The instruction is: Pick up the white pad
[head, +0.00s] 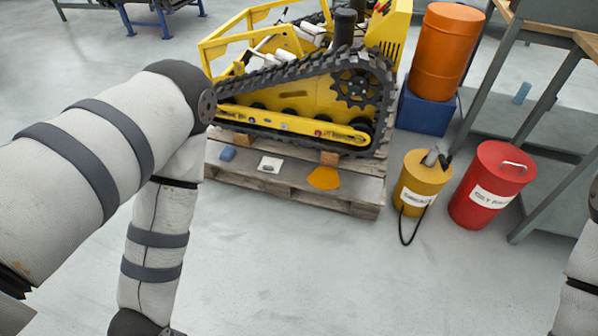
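The white pad (270,164) lies flat on the front boards of a wooden pallet (290,191), in front of the yellow tracked carrier (300,96). A small dark mark shows on the pad. It lies between a blue item (228,153) on its left and a flat orange piece (323,178) on its right, apart from both. My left arm comes in from the left, bends near the pallet's left end and runs down out of the picture. My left gripper is out of view. Only a bit of my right arm shows at the right edge, and its gripper is out of view.
A yellow can (421,188) with a black hose and a red bin (489,190) stand right of the pallet. Behind them an orange drum (444,52) stands on a blue base (425,112). A workbench frame (560,180) is at the right. The floor in front is clear.

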